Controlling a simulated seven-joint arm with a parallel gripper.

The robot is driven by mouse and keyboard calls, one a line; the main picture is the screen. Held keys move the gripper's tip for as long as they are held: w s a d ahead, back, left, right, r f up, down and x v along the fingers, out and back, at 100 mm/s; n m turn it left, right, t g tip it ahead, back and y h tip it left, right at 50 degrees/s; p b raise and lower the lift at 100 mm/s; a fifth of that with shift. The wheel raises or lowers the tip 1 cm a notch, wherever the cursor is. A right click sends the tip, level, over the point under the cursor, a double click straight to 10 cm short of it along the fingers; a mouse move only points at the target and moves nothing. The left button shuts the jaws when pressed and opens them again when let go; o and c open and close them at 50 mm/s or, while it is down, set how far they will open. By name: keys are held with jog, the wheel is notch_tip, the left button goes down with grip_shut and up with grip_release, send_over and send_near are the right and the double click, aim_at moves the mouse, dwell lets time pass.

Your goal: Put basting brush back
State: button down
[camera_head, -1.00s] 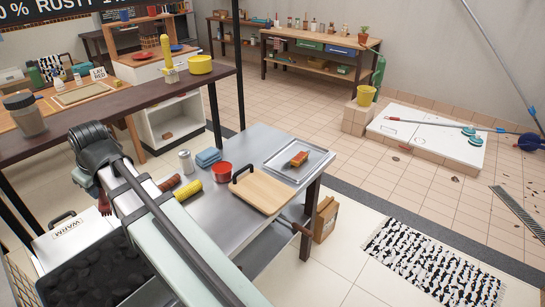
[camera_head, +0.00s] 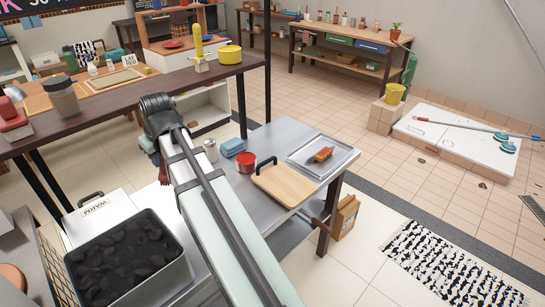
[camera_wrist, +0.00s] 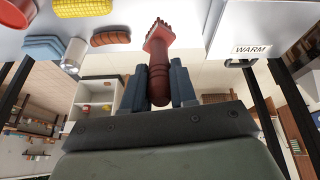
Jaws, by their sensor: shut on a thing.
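The basting brush (camera_wrist: 158,65) is dark red, with a ribbed handle and a toothed head. In the wrist view my gripper (camera_wrist: 160,82) is shut on its handle, and the head points away from the palm. In the head view my arm hides the fingers; a bit of the red brush (camera_head: 163,168) shows hanging below the wrist, left of the steel table's food. The brush appears to be held in the air, clear of any surface.
The steel table holds a shaker (camera_head: 211,150), blue cloth (camera_head: 233,148), red pot (camera_head: 246,163), cutting board (camera_head: 287,186) and tray (camera_head: 345,158). A charcoal bin (camera_head: 187,272) and white WARM box (camera_head: 72,229) stand at left. A dark shelf (camera_head: 100,108) runs behind. Corn (camera_wrist: 82,7) and sausage (camera_wrist: 110,39) lie on the table.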

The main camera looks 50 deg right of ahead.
jog(key=d+m+g+h, duration=0.2)
jog(key=d+m, duration=0.6)
jog(key=d, duration=3.6)
notch_tip(320, 180, down, 10)
jog(key=m+g+y, duration=0.1)
jog(key=m, duration=0.1)
jog(key=shift+s+a+f, duration=0.15)
jog(key=shift+s+a, duration=0.1)
jog(key=shift+s, duration=0.15)
jog(key=shift+f, duration=0.15)
jog(key=c, duration=0.9)
grip_release()
jog(key=shift+g, duration=0.3)
notch_tip(320, 180, up, 12)
jog(key=s+a, duration=0.1)
